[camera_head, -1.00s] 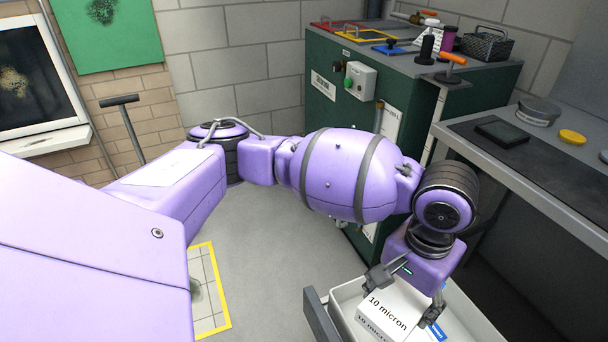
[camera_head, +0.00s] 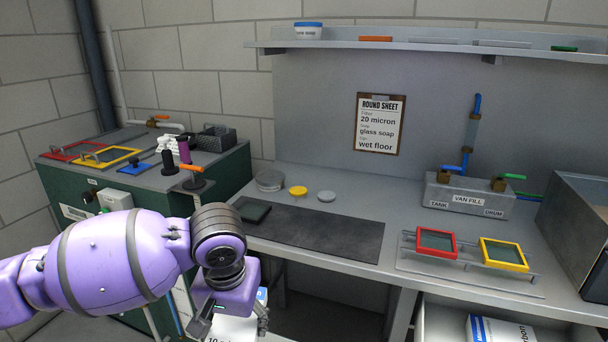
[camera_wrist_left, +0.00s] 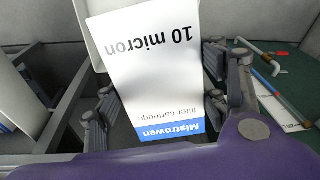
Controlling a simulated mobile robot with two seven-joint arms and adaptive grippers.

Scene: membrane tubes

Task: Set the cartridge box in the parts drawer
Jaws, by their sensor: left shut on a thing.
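My left gripper (camera_head: 231,324) is low in the head view, with its fingers on either side of a white cartridge box (camera_head: 234,331), cut off by the frame's bottom edge. In the left wrist view the box (camera_wrist_left: 150,75) lies between the fingers, reading "10 micron", "filter cartridge" and "Mistrowen" on a blue band. My gripper is shut on it. An open white drawer (camera_head: 421,326) under the bench at lower right holds a white and blue box (camera_head: 500,330) whose label ends in "rbon". I cannot tell whether the held box touches anything beneath. My right gripper is not in view.
The grey bench (camera_head: 345,200) carries a dark mat (camera_head: 320,238), lids and a rack with red (camera_head: 436,243) and yellow (camera_head: 503,254) frames. A round sheet (camera_head: 380,124) on the wall reads "20 micron". A green cabinet (camera_head: 120,200) stands behind my left arm.

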